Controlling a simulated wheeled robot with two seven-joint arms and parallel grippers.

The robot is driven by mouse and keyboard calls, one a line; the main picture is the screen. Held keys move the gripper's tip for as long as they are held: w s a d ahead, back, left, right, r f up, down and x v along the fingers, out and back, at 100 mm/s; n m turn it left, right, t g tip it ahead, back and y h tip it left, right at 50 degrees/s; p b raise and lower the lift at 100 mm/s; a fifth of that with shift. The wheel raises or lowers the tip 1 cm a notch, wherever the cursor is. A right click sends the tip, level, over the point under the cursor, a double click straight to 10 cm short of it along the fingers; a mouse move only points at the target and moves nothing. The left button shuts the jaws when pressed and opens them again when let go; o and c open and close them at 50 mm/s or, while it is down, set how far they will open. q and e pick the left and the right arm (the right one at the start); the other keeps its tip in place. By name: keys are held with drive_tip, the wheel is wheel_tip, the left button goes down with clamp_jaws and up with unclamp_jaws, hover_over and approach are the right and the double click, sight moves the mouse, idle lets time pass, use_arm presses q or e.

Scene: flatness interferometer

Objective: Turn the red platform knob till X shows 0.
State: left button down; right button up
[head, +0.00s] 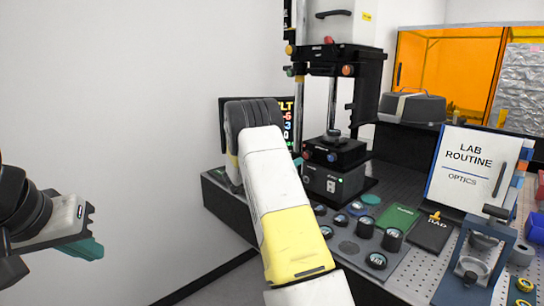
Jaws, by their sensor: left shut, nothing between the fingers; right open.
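The interferometer stands at the back centre, with its black platform (340,151) low on the column. A small red knob (307,154) is at the platform's front left, and a blue knob (331,157) is beside it. The dark tilt screen (287,108) is mostly hidden behind my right arm. Only "LT" and what look like -6, -3 and 0 show at its right edge; the row labels are hidden. My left gripper (92,248), with green fingertips, is shut and empty at the far left, far from the knob.
A "LAB ROUTINE" board (466,170) and a blue-grey press (470,265) stand at right. An orange enclosure (440,70) is behind. The left wall side is clear.

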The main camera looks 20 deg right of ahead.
sight(305, 155)
drive_tip(key=x, duration=0.7)
drive_tip(key=shift+w+d, duration=0.15)
drive_tip(key=shift+d, duration=0.1)
clamp_jaws()
